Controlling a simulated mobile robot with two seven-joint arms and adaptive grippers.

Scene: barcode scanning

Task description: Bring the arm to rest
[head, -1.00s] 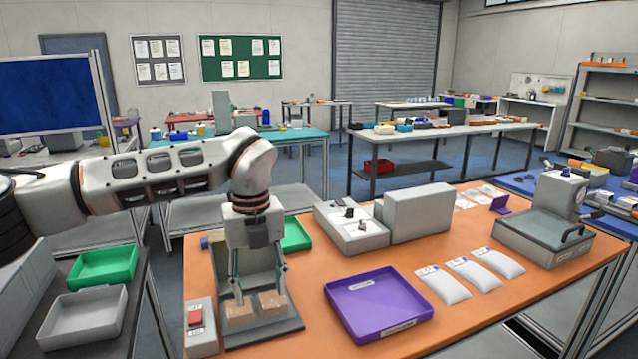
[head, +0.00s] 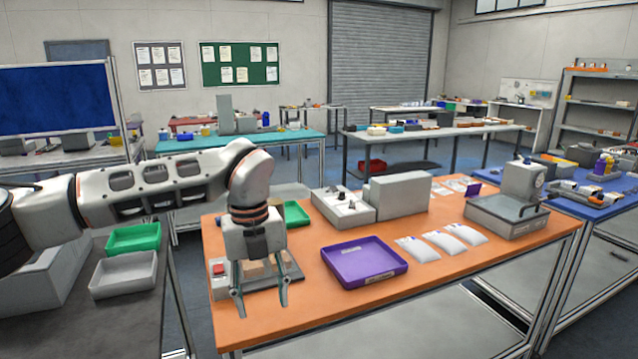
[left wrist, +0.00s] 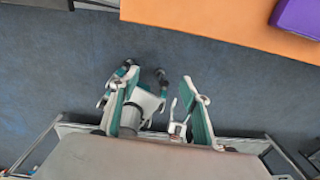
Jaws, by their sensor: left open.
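My left gripper (head: 262,304) hangs fingers-down from the left arm, open and empty, in the head view. It overlaps the near left part of the orange table (head: 330,318), in front of the brown boxes (head: 257,268) on a grey stand. In the left wrist view my left gripper (left wrist: 157,80) has its two fingers apart over the blue-grey floor, with nothing held between them. The orange table's edge (left wrist: 215,22) lies beyond the fingertips there. My right gripper does not show clearly in either view.
On the orange table are a purple tray (head: 365,280), several white pouches (head: 440,241), a grey device (head: 400,194) and a scale-like machine (head: 505,214). A side table at left holds a green tray (head: 133,238) and a grey tray (head: 123,274). Bare floor lies before the orange table.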

